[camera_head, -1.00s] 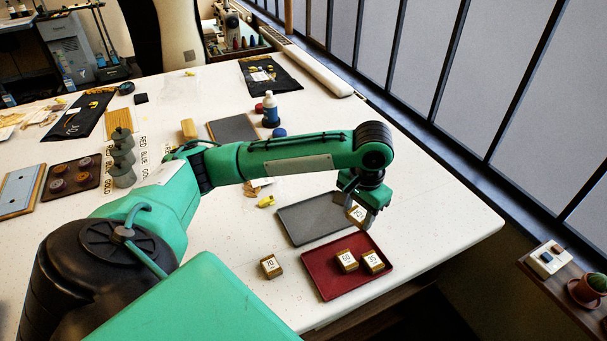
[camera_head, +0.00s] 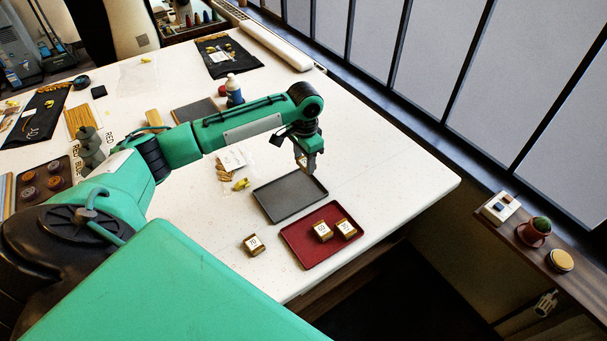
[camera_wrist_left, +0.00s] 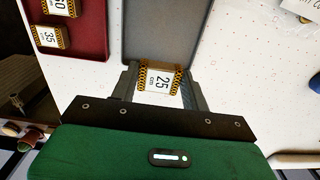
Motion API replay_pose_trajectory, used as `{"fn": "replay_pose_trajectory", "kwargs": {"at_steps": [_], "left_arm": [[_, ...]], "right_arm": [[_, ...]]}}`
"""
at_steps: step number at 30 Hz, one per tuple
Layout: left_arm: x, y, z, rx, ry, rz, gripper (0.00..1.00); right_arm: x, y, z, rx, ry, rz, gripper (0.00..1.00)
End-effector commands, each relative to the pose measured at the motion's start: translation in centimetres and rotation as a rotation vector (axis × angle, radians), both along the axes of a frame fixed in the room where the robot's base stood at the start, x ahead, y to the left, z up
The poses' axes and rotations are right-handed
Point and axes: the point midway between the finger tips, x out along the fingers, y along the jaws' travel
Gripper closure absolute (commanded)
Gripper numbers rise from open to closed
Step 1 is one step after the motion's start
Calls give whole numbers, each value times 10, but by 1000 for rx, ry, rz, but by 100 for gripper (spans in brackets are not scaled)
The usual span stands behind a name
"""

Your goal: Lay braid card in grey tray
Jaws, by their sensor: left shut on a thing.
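My left gripper (camera_head: 308,168) is shut on a braid card (camera_wrist_left: 160,79), a small white-faced card marked 25 with gold-and-black braid at its sides. In the head view the gripper is by the far right corner of the grey tray (camera_head: 284,203); the card is hard to make out there. In the left wrist view the card sits between the fingers, its far edge overlapping the near end of the grey tray (camera_wrist_left: 165,30). The height above the tray is unclear. No other thing lies in the visible part of the tray. My right gripper is out of view.
A red tray (camera_head: 302,260) beside the grey one holds two braid cards (camera_head: 322,231) marked 50 and 35. Another card (camera_head: 253,244) marked 70 lies on the white table left of it. A bottle (camera_head: 234,90) stands behind my arm. The table's right part is clear.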

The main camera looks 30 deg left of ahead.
Motion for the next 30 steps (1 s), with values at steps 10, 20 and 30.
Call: {"fn": "replay_pose_trajectory", "kwargs": {"at_steps": [10, 20, 30], "left_arm": [[0, -1, -45, -1, 2, 1, 75], [0, -1, -83, -1, -1, 0, 75], [0, -1, -87, -1, 0, 0, 75]], "right_arm": [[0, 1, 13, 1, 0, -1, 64], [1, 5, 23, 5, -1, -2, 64], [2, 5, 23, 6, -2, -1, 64]]}}
